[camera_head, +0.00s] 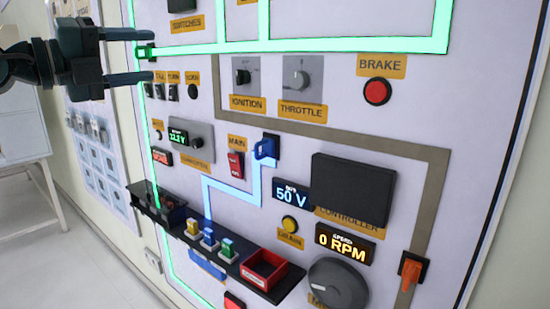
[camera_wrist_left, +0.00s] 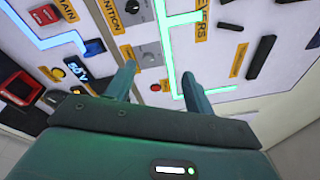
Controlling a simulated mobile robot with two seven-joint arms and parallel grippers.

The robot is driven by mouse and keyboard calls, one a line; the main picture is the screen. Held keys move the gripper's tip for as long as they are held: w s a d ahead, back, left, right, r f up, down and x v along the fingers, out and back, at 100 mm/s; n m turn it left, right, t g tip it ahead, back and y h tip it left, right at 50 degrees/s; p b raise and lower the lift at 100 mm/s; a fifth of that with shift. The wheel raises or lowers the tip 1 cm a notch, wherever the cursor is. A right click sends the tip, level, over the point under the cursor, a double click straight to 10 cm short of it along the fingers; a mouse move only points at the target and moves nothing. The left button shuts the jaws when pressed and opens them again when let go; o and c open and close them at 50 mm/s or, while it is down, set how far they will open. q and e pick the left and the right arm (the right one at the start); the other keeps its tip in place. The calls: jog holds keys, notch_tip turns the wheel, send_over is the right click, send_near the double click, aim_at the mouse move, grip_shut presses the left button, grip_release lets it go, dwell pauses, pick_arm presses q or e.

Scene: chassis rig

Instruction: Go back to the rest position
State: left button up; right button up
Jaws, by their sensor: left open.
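My left gripper (camera_head: 146,57) comes in from the left in the head view, at the upper left of a white panel (camera_head: 330,60). Its two fingers are apart, one above the other, with nothing held between them. In the head view a small dark connector with a green glow shows between or behind the fingertips; I cannot tell if they touch it. In the left wrist view the gripper (camera_wrist_left: 160,85) also shows with its fingers spread and the panel beyond. My right gripper is in neither view.
A dark shelf (camera_head: 285,292) with a red bin (camera_head: 264,270) and several small coloured blocks juts from the panel. A black controller box (camera_head: 352,190), the ignition knob (camera_head: 243,76), throttle knob (camera_head: 300,74) and red brake button (camera_head: 377,92) stick out. A white table (camera_head: 25,160) stands at left.

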pick_arm(q)
jog(key=d+f+n+g+h, duration=0.1)
jog(key=d+f+n+h, duration=0.2)
jog(key=f, duration=0.5)
jog(key=d+f+n+h, duration=0.1)
jog(key=d+f+h, duration=0.1)
jog(key=d+f, duration=0.5)
notch_tip(320, 180, down, 19)
jog(key=s+a+n+t+y+p, duration=0.1)
jog(key=s+a+n+t+y, duration=0.15)
jog(key=n+t+y, duration=0.8)
jog(key=s+f+n+g+y, duration=0.2)
jog(key=s+f+n+g, duration=0.3)
jog(key=s+f, duration=0.6)
jog(key=s+f+n+g+y+p, duration=0.1)
jog(key=s+f+n+g+y, duration=0.1)
jog(key=s+f+n+g, duration=0.4)
jog(key=s+f+n, duration=0.4)
jog(key=s+f, duration=0.2)
jog(key=f, duration=0.4)
jog(key=shift+d+f, duration=0.35)
jog(key=shift+f, duration=0.05)
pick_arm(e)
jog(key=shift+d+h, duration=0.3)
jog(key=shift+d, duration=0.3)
pick_arm(q)
jog(key=shift+g+y, duration=0.25)
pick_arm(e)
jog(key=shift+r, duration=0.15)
